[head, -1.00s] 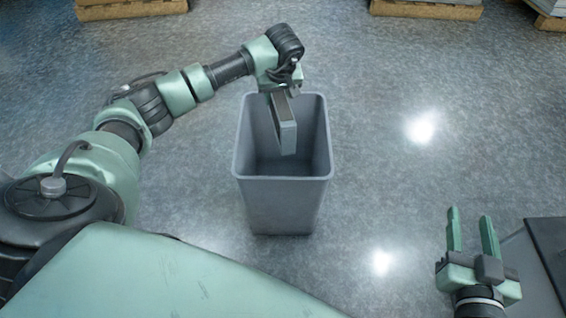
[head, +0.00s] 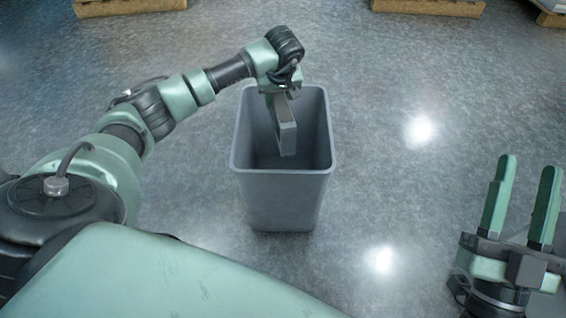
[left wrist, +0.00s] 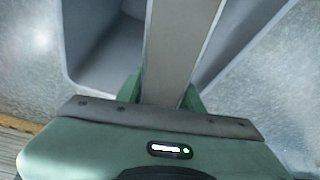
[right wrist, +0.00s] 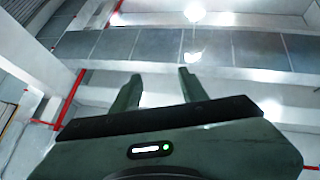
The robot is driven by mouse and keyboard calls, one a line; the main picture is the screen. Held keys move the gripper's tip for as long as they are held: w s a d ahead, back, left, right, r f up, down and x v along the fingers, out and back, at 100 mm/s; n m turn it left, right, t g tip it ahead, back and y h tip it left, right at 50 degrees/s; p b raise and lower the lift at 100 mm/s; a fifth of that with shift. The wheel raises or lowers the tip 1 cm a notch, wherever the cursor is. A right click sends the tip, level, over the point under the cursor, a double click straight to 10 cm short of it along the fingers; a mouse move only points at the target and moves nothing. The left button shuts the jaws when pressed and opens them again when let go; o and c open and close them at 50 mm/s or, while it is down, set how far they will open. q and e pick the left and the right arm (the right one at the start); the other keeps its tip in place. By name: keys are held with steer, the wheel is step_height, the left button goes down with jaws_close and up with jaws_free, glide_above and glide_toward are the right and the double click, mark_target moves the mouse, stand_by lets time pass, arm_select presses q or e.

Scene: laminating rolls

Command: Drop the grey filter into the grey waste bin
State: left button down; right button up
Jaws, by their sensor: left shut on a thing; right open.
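The grey waste bin (head: 285,203) stands upright and open on the floor in the middle of the head view. The grey filter (head: 287,128), a flat rectangular panel, hangs over the bin's mouth, its lower end seen against the bin's inside. My left gripper (head: 279,92) is shut on its upper end; its fingertips are largely hidden in the head view. In the left wrist view the filter (left wrist: 180,45) runs out from between the fingers, with the bin wall (left wrist: 95,88) behind it. My right gripper (head: 522,205) is open and empty at the lower right.
The grey floor (head: 420,185) around the bin is clear. The right wrist view shows only ceiling and red pipes (right wrist: 72,98).

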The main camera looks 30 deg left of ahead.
mark_target(278, 96)
arm_select(q)
steer(key=shift+f, duration=0.2)
arm_select(e)
steer(key=shift+s+r+t, duration=0.6)
steer(key=shift+s+r, duration=0.05)
steer(key=shift+r, duration=0.1)
arm_select(q)
steer(key=c, duration=0.8)
jaws_free()
steer(key=shift+c, duration=0.2)
steer(key=shift+d+r, duration=0.1)
steer(key=shift+r, duration=0.1)
steer(key=p+v, duration=0.2)
steer(key=v, duration=0.5)
steer(key=shift+s+r, duration=0.1)
steer(key=shift+r, duration=0.1)
arm_select(e)
steer(key=w+f+g+h, duration=0.1)
steer(key=w+f+g, duration=0.3)
steer(key=f, duration=0.6)
steer(key=g, duration=0.2)
steer(key=shift+w+d+f+g+h, duration=0.15)
steer(key=shift+d+f+g+h, duration=0.05)
steer(key=shift+g+h, duration=0.2)
